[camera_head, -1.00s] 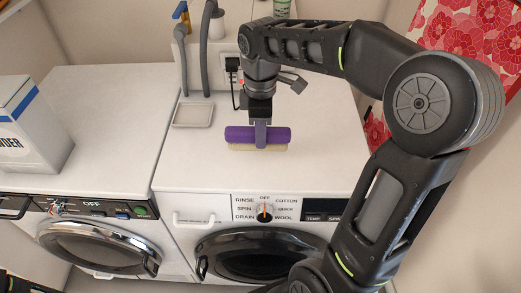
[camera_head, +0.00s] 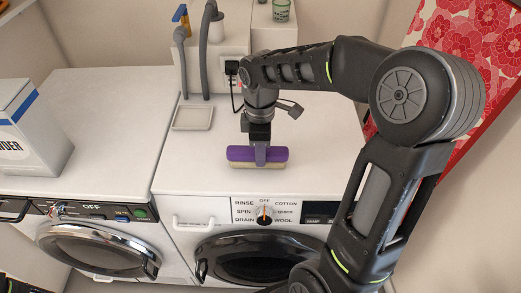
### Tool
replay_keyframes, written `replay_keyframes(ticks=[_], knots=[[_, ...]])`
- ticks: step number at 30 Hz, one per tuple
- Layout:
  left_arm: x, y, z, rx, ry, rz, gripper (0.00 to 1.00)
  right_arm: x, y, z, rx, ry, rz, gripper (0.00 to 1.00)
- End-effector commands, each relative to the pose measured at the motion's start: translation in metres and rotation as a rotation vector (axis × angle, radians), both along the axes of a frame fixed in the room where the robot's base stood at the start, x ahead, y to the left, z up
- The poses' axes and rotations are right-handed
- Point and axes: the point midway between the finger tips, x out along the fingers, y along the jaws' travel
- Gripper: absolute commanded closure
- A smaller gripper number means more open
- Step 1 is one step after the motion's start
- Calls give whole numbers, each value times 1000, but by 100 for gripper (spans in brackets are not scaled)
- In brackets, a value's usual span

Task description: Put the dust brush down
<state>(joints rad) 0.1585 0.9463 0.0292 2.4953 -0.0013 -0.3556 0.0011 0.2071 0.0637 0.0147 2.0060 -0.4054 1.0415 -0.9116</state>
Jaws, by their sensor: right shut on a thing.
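The dust brush (camera_head: 240,154) has a purple back and a pale bristle strip along its lower edge. It is at the front part of the right washing machine's white top (camera_head: 310,150). My right gripper (camera_head: 260,146) points down and is shut on the brush from above, near its middle. I cannot tell whether the bristles touch the machine top.
A small white tray (camera_head: 192,117) lies behind the brush to the left. A powder box (camera_head: 30,130) stands on the left machine (camera_head: 105,100). Grey hoses (camera_head: 205,50) and a black plug (camera_head: 231,66) are at the back. The top around the brush is clear.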

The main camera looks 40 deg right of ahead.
Motion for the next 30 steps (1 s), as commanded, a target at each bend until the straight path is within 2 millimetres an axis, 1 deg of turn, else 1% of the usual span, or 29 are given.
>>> replay_keyframes(ticks=[5,6,13,20,25,30], knots=[[0,0,-3,0,0,0,100,0,0,-4,0,0,0,100],[0,0,-2,0,0,0,100,0,0,-3,0,0,0,67],[0,0,-2,0,0,0,100,0,0,-2,0,0,0,48],[0,0,-2,0,0,0,100,0,0,-2,0,0,0,48],[0,0,0,0,0,0,100,0,0,5,0,-1,0,48],[0,0,0,0,0,0,100,1,0,27,0,-5,0,48]])
